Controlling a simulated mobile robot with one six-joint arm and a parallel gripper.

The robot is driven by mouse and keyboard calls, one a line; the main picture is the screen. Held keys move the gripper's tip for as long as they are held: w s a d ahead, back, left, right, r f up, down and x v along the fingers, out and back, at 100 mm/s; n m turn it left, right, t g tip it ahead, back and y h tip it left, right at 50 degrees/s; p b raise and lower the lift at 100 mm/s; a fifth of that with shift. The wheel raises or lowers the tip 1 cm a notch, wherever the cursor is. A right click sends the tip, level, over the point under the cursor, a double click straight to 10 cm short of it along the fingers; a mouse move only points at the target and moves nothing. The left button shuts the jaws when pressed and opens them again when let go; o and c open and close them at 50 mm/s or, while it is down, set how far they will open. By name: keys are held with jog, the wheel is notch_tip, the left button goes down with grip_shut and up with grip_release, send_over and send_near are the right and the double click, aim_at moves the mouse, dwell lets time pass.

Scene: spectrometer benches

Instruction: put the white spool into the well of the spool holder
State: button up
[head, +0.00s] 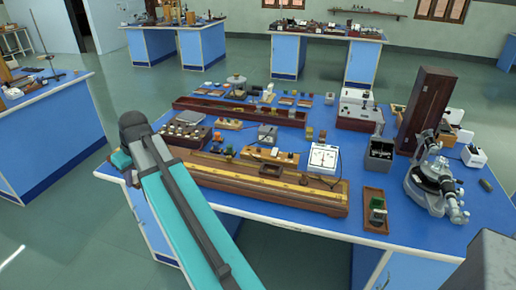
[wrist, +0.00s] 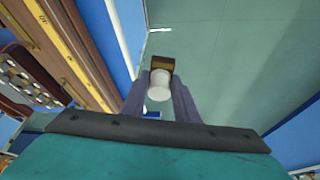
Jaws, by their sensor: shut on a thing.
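My gripper (wrist: 160,88) shows in the wrist view with its two dark fingers closed on a white spool (wrist: 159,87). The spool lies between the fingertips, its rounded white side towards the camera. A small brown block (wrist: 162,63) shows just beyond the spool; I cannot tell whether it touches the spool or is part of it. Green floor lies behind them. In the head view my arm hides the gripper and the spool. I cannot pick out the spool holder for certain in either view.
The blue bench (head: 300,226) is crowded. A long wooden rail (head: 310,198) runs along its front, with a dark red trough (head: 235,112) behind. A tall dark box (head: 425,108) and a metal spectrometer (head: 433,180) stand at the right. The floor left of the bench is clear.

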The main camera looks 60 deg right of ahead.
jog(key=s+d+p, duration=0.3)
jog(key=s+d, duration=0.1)
jog(key=d, duration=1)
jog(key=s+d+f+n+p, duration=0.1)
jog(key=s+d+p, duration=0.3)
jog(key=s+d, duration=0.8)
jog(key=s+d+f+n+y+p, duration=0.1)
jog(key=s+d+p, duration=0.2)
jog(key=s+d, duration=0.8)
jog(key=d, duration=0.5)
jog(key=shift+s+f+n+p, duration=0.25)
jog(key=shift+s+n+p, duration=0.05)
jog(key=shift+s+p, duration=0.1)
jog(key=shift+d+f, duration=0.1)
jog(key=shift+f, duration=0.15)
jog(key=shift+f+b, duration=1.4)
jog(key=shift+f, duration=1.5)
